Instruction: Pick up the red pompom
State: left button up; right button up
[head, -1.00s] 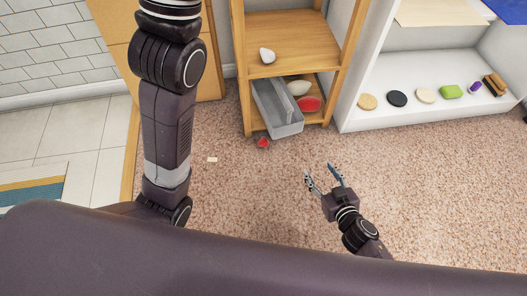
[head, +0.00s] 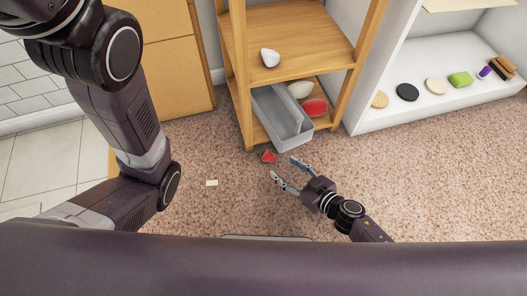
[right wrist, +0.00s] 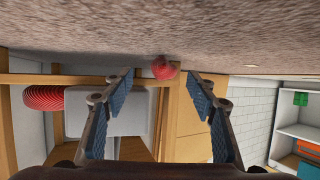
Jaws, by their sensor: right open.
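The red pompom (head: 268,156) lies on the carpet just in front of the wooden shelf unit. My right gripper (head: 284,167) is open and empty, low over the carpet, with its fingertips pointing toward the pompom from the lower right. In the right wrist view, which shows the floor at the top, the pompom (right wrist: 164,69) appears between the two open fingertips and beyond them. A gap to the pompom remains in the head view. My left arm is in view at the left, but its gripper is not.
A grey bin (head: 283,118) sticks out of the wooden shelf (head: 292,33), close behind the pompom. A red oval object (head: 315,107) sits on the lower shelf. A white shelf (head: 440,107) with small items stands right. A small pale card (head: 212,183) lies on the carpet.

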aim_at(273, 162)
jog(key=shift+b+x, duration=0.5)
jog(key=shift+x, duration=0.5)
jog(key=b+x, duration=0.2)
jog(key=x, duration=0.2)
jog(key=shift+a+f+b, duration=0.1)
jog(key=shift+a+b, duration=0.3)
jog(key=shift+a, duration=0.05)
jog(key=shift+c, duration=0.4)
jog(key=c, duration=0.8)
